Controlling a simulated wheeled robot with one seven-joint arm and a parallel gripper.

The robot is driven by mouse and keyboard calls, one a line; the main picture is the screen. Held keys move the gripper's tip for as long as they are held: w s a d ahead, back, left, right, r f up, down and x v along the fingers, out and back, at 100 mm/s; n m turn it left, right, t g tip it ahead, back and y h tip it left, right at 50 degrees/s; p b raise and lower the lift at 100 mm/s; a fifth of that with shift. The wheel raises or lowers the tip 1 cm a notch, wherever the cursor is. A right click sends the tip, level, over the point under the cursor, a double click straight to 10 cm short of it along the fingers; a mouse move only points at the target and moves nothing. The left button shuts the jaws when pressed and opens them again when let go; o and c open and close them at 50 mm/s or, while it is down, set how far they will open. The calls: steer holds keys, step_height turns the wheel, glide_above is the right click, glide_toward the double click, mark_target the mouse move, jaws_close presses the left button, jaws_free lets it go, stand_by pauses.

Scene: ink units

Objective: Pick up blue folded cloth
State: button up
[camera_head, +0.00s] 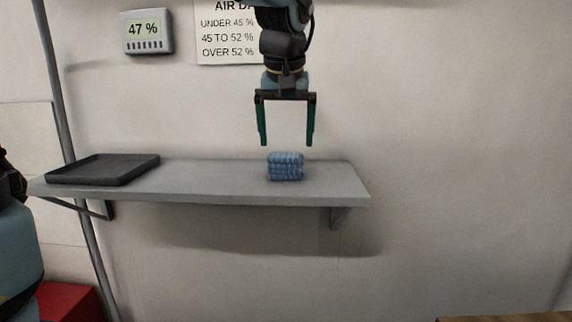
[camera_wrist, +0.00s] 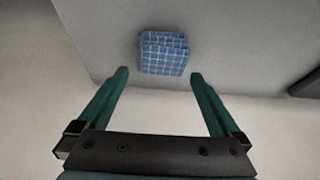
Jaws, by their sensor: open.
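The blue folded cloth (camera_head: 286,167) lies in a small stack on the grey wall shelf (camera_head: 220,182), right of the shelf's middle. It has a pale grid pattern, which shows clearly in the wrist view (camera_wrist: 163,54). My gripper (camera_head: 286,142) points down above the cloth, with its two green fingers wide apart and nothing between them. In the wrist view my gripper's fingertips (camera_wrist: 159,74) appear on either side of the cloth's near edge, apart from it.
A dark shallow tray (camera_head: 104,169) sits on the shelf's left end. A display reading 47 % (camera_head: 147,31) and an air chart (camera_head: 226,40) are on the wall behind. A grey pole (camera_head: 62,100) stands at left. The shelf between tray and cloth is clear.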

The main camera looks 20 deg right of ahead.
mark_target(285, 154)
steer(key=x, duration=0.2)
steer(key=p+x, duration=0.1)
steer(key=x, duration=0.2)
steer(key=shift+a+f, duration=0.2)
steer(key=shift+f, duration=0.15)
steer(key=shift+c, duration=0.2)
steer(key=c, duration=1)
